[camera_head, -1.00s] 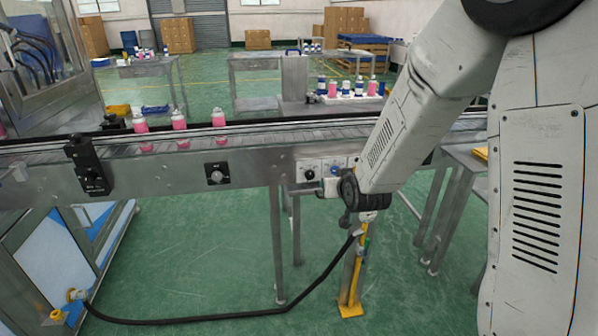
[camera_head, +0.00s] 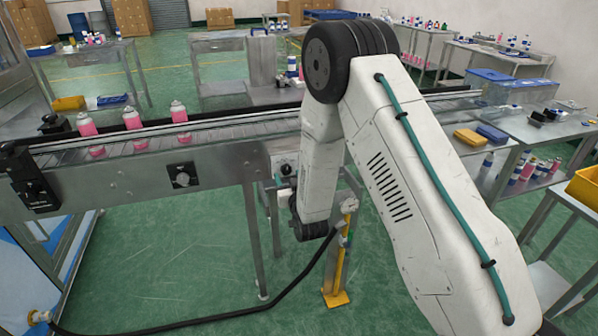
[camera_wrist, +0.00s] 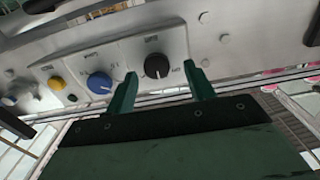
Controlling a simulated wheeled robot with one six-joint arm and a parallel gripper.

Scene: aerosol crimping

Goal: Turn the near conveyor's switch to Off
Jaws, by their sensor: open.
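In the wrist view a black rotary knob (camera_wrist: 157,66) on a pale plate sits on the metal conveyor side, with small markings beside it too blurred to read. My gripper (camera_wrist: 162,72) is open, its two green fingers pointing at the panel, one on each side of the black knob. I cannot tell whether either finger touches it. A blue knob (camera_wrist: 99,83) and a yellow button (camera_wrist: 56,83) lie to its left.
The near conveyor (camera_head: 110,190) carries pink cans (camera_head: 133,119). Another dark knob (camera_head: 182,176) is on its side, further left. A yellow-footed post (camera_head: 336,298) and a black cable (camera_head: 200,322) stand near my arm. A table with a blue bin (camera_head: 510,88) is at right.

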